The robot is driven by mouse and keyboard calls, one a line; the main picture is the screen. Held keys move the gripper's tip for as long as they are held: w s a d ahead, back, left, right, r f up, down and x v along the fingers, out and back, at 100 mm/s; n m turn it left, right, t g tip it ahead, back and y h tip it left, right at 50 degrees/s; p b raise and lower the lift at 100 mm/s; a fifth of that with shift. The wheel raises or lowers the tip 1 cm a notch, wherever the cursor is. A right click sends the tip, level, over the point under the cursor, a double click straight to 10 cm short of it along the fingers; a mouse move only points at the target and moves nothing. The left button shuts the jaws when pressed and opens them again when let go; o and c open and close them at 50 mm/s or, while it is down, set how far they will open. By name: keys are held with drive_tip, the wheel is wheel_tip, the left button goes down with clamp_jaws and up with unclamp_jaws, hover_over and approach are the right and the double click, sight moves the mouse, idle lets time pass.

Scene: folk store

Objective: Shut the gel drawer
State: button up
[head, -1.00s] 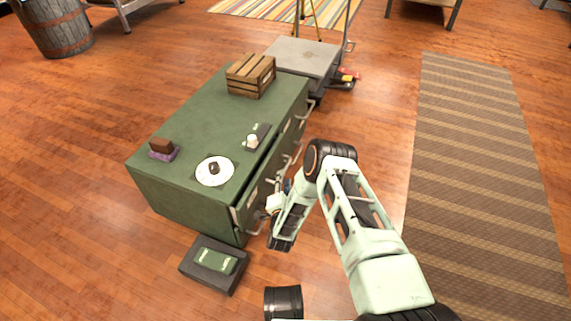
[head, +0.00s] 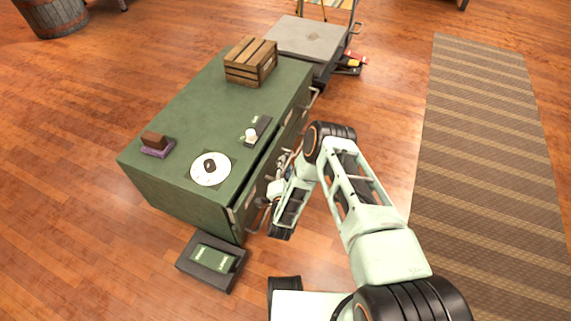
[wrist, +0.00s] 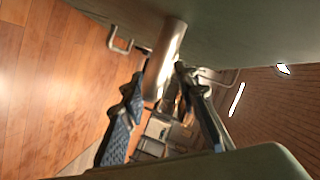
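The green drawer cabinet (head: 190,112) stands at the left of my arm, its drawer fronts and metal handles facing right. A drawer front (head: 258,183) along its near right side stands slightly out from the top, leaving a dark gap. I cannot read which drawer is the gel one. My gripper (head: 268,203) is low beside this front, partly hidden by my wrist. In the wrist view my gripper's two blue-padded fingers (wrist: 160,88) are apart, with a metal handle bar (wrist: 165,58) between or just beyond their tips. Contact is unclear.
On the cabinet top are a wooden crate (head: 251,64), a white plate (head: 211,176), a brown block on a purple base (head: 156,145) and a small dark tray (head: 257,131). A dark box (head: 212,261) lies on the floor at the near corner. A cart (head: 306,40) stands behind.

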clamp_jaws()
